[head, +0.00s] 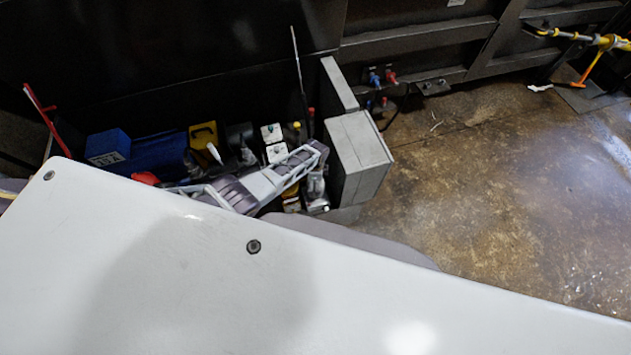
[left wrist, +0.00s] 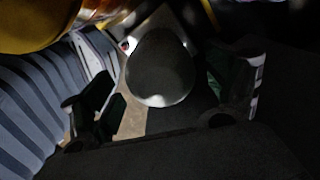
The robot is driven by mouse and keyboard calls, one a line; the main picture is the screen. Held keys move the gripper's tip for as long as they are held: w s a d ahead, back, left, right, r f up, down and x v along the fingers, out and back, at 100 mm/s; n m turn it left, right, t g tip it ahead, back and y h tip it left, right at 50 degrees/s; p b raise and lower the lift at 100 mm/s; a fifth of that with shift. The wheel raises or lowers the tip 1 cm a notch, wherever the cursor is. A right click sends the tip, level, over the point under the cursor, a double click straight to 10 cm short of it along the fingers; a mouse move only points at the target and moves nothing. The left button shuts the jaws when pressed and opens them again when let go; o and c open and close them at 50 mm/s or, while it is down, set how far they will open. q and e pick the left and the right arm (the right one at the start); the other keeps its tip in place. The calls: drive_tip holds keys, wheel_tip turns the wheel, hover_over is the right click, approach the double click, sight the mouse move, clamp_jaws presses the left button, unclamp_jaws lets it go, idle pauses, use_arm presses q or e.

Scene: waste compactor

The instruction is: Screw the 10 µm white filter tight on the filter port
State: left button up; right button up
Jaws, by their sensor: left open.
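My left gripper (left wrist: 168,95) is open in the left wrist view, with one dark finger at left and one at right. A rounded dark-grey object (left wrist: 160,68) with a pale lower rim lies between and beyond the fingers. I cannot tell whether it is the white filter or the port, or whether the fingers touch it. In the head view my left arm reaches over a crowded group of equipment, and its gripper is hard to make out there. No filter or port can be picked out for certain. My right gripper is not in view.
A grey metal box (head: 358,158) stands right of the equipment. A blue box (head: 108,147) and a yellow part (head: 203,134) are at left. A ribbed grey-blue surface (left wrist: 32,110) is close in the left wrist view. The brown floor (head: 500,185) at right is mostly clear.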

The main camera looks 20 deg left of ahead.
use_arm(q)
drive_tip(key=shift+n, duration=2.1)
drive_tip(key=shift+n, duration=0.3)
drive_tip(key=shift+n, duration=2.3)
drive_tip(key=shift+n, duration=2.6)
drive_tip(key=shift+n, duration=0.3)
drive_tip(key=shift+n, duration=2.3)
